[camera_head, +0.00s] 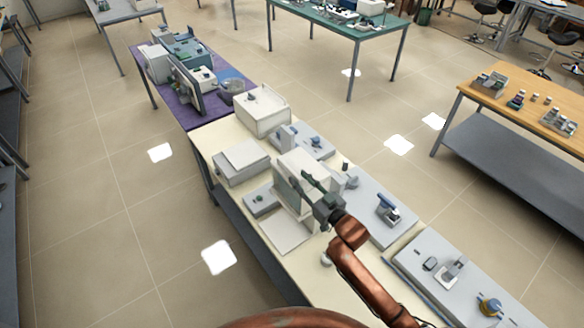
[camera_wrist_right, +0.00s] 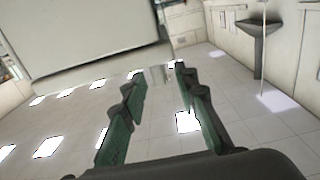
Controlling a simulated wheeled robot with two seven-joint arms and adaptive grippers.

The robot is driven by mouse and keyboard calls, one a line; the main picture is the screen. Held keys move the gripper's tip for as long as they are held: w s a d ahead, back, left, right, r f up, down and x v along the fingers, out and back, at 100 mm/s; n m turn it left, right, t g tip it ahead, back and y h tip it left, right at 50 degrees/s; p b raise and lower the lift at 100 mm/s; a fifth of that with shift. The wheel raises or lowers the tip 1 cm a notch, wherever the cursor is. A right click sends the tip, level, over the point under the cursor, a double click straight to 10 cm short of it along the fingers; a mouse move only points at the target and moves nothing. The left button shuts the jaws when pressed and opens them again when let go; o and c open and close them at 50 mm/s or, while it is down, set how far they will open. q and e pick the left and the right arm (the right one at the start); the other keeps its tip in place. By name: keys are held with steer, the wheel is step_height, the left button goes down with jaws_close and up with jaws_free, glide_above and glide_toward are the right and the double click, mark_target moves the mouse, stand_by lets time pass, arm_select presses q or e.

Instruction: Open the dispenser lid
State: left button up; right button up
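My right gripper (camera_head: 310,186) reaches in from the lower right, beside a white boxy device (camera_head: 298,162) on the cream table. In the right wrist view the two green-padded fingers of my right gripper (camera_wrist_right: 160,74) are spread apart with nothing between them. A large pale panel (camera_wrist_right: 95,35) fills the upper left there, beyond the fingertips. I cannot tell whether the fingers touch the device. Which part is the dispenser lid is not clear; my gripper and arm hide part of the device. My left gripper is not in view.
The cream table (camera_head: 290,268) also holds a white box (camera_head: 262,110), a lower white unit (camera_head: 242,162) and a grey tray (camera_head: 375,205) with small parts. A purple-topped table (camera_head: 150,75) adjoins it. A wooden table (camera_head: 500,105) stands right. Tiled floor is open between tables.

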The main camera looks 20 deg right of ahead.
mark_target(289, 168)
steer(key=p+x, duration=0.1)
steer(key=x, duration=0.6)
steer(key=shift+c, duration=0.2)
jaws_close()
stand_by(0.5)
